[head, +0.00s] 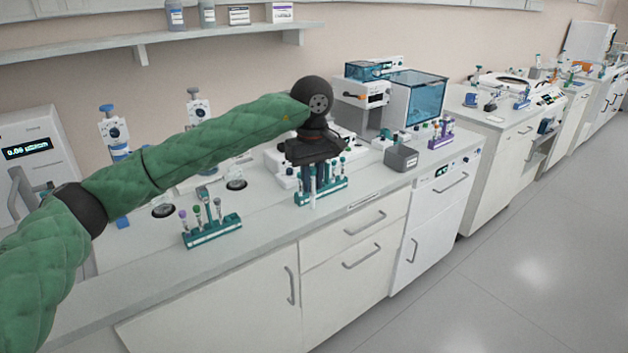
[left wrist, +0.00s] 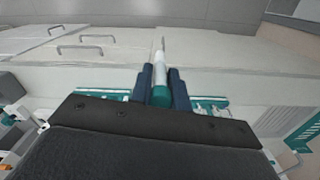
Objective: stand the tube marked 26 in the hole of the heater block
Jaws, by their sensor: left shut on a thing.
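My left gripper (head: 313,178) is shut on a tube (head: 313,197) above the front of the bench. In the left wrist view the gripper's dark fingers (left wrist: 161,88) hold the tube (left wrist: 160,72) from both sides near its teal cap. The tube hangs about upright, and no mark on it can be read. A small dark grey block (head: 401,158), which looks like the heater block, stands to the right of the gripper, apart from the tube. Its hole cannot be made out. My right gripper is not in view.
A teal rack (head: 329,192) with several tubes stands just behind the held tube. Another teal rack (head: 212,231) is at the left, and a purple rack (head: 441,139) stands right of the grey block. A machine with a blue clear cover (head: 418,98) stands behind.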

